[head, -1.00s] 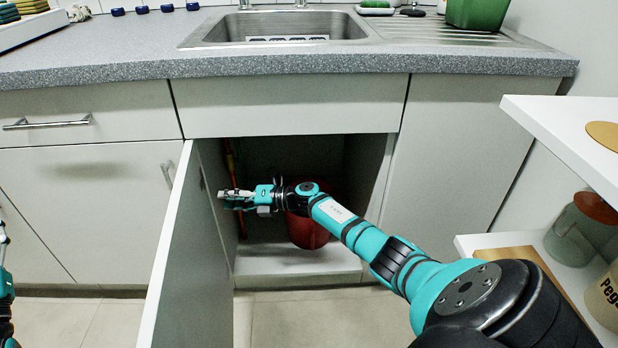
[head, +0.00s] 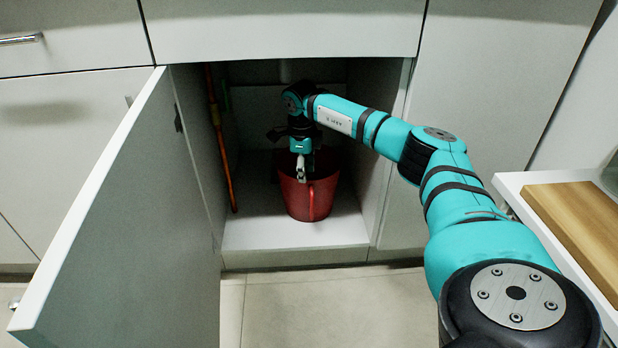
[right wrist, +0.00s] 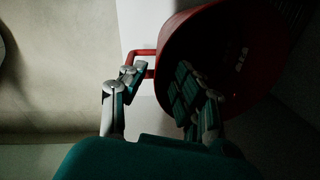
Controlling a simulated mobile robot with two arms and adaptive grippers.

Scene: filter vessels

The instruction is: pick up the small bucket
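The small bucket (head: 308,203) is red, with a handle (head: 311,200) on its front side. It stands upright on the floor of the open cabinet under the counter. My right gripper (head: 302,170) points down over the bucket's front rim. In the right wrist view, the bucket (right wrist: 215,50) shows its dark inside, and the handle (right wrist: 143,53) sticks out to the left. The gripper's fingers (right wrist: 160,90) are apart, one over the bucket's opening and one outside near the handle. Contact with the wall cannot be told. My left gripper is out of view.
The cabinet door (head: 130,225) stands open on the left. An orange pipe (head: 222,145) runs down the cabinet's left side. The cabinet's right wall (head: 385,165) is close to my right arm. A shelf with a wooden board (head: 580,225) is at the right.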

